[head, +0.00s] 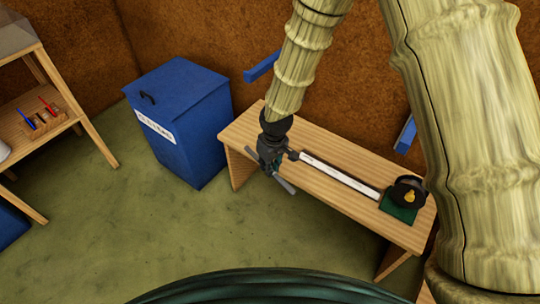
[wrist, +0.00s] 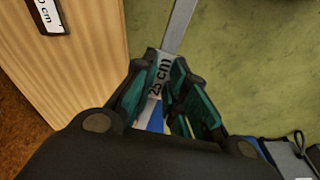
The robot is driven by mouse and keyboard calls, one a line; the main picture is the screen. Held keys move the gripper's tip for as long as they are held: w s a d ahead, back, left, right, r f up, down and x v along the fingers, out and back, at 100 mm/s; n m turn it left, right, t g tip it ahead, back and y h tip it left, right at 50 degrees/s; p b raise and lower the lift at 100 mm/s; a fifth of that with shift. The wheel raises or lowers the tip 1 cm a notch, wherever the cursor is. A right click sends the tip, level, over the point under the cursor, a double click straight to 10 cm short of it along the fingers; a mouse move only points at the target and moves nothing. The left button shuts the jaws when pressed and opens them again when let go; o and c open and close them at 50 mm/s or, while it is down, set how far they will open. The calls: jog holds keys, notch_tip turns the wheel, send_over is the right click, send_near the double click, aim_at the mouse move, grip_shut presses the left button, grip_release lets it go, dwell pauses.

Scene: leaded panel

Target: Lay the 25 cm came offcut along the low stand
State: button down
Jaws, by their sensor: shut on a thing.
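The grey came offcut marked "25 cm" (wrist: 180,28) is between the fingers of my gripper (wrist: 168,82) in the wrist view. Its label faces the camera and one end reaches away over the green floor. In the head view my gripper (head: 270,162) is at the left end of the low wooden stand (head: 335,205), and the offcut's grey end (head: 285,184) sticks out toward the stand's front edge. My gripper is shut on it. Whether the offcut touches the stand cannot be told.
A long pale strip (head: 340,178) lies along the stand, with a label ending in "0 cm" (wrist: 50,16) in the wrist view. A black round object (head: 408,190) sits on a green mat (head: 398,208) at its right. A blue bin (head: 185,120) stands left.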

jog(key=w+a+f+n+b, duration=0.1)
jog(key=b, duration=0.2)
jog(key=a+f+n+b, duration=0.1)
jog(key=b, duration=0.2)
jog(key=w+a+f+b, duration=0.1)
jog(key=a+b, duration=0.1)
jog(key=b, duration=0.1)
jog(key=shift+w+a+f+n+b, duration=0.1)
jog(key=shift+w+n+b, duration=0.2)
jog(key=shift+w+n, duration=0.1)
jog(key=w+d+b, duration=0.1)
jog(key=w, duration=0.4)
jog(key=w+d+f+b, duration=0.1)
jog(key=w, duration=0.4)
jog(key=w+d+b, duration=0.2)
jog(key=w, duration=0.2)
jog(key=shift+w+f, duration=0.25)
jog(key=shift+w, duration=0.15)
jog(key=shift+w+d+f+b, duration=0.1)
jog(key=shift+w+f+b, duration=0.1)
jog(key=shift+f+b, duration=0.1)
notch_tip(320, 180, down, 3)
jog(key=shift+r+b, duration=0.1)
jog(key=shift+b, duration=0.7)
jog(key=c, duration=1.4)
grip_release()
jog(key=shift+c, duration=0.2)
